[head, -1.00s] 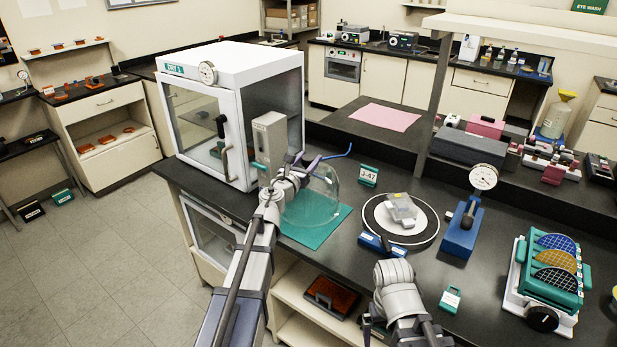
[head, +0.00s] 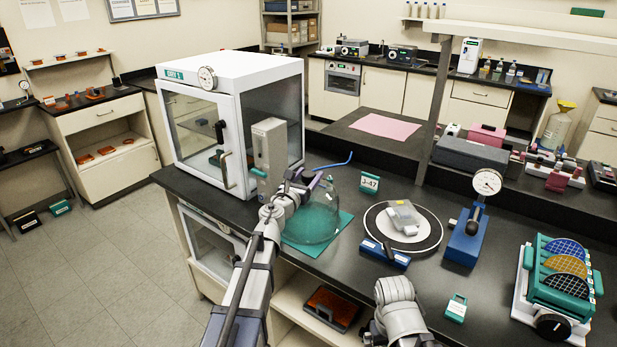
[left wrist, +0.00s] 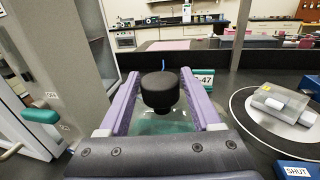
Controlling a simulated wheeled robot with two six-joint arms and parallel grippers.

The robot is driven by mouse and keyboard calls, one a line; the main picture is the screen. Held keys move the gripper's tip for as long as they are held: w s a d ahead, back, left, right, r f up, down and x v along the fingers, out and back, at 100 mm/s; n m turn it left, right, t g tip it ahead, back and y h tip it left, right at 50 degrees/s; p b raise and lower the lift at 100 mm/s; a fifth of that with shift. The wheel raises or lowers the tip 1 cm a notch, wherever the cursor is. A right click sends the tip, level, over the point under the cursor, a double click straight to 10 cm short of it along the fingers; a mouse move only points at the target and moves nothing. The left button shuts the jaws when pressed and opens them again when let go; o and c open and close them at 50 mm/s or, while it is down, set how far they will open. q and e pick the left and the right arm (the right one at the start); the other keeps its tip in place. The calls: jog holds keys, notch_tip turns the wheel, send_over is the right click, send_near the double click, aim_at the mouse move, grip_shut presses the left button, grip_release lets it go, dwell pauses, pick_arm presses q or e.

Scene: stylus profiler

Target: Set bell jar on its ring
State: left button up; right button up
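The bell jar (head: 322,222) is a clear glass dome standing on a teal mat (head: 298,243) beside the drying cabinet. Its black knob (left wrist: 160,92) shows in the left wrist view. My left gripper (head: 312,181) is at the top of the jar. In the left wrist view its purple fingers (left wrist: 160,82) are open on either side of the knob, with gaps visible on both sides. The ring (head: 435,240) is a black band around a white disc, right of the jar, with a grey block (head: 404,214) on the disc. My right gripper is out of view; only my right arm shows.
A white cabinet (head: 270,120) and a grey upright unit (head: 270,150) stand close left of the jar. A J-47 sign (head: 370,183) is behind. A blue block (head: 385,254) marked SHUT lies before the ring. A dial gauge stand (head: 467,235) stands right.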

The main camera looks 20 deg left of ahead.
pick_arm(q)
jog(key=shift+o, duration=1.3)
jog(key=shift+r, duration=0.15)
jog(key=s+a, duration=0.1)
jog(key=s, duration=1.1)
jog(key=shift+a, duration=0.4)
jog(key=shift+o, duration=0.4)
jog(key=w, duration=0.3)
jog(key=w+d, duration=0.1)
jog(key=shift+w+f, duration=0.3)
jog(key=shift+w, duration=0.05)
jog(key=shift+w+r, duration=0.2)
jog(key=shift+w, duration=0.15)
jog(key=shift+w+d, duration=0.15)
jog(key=shift+w, duration=0.75)
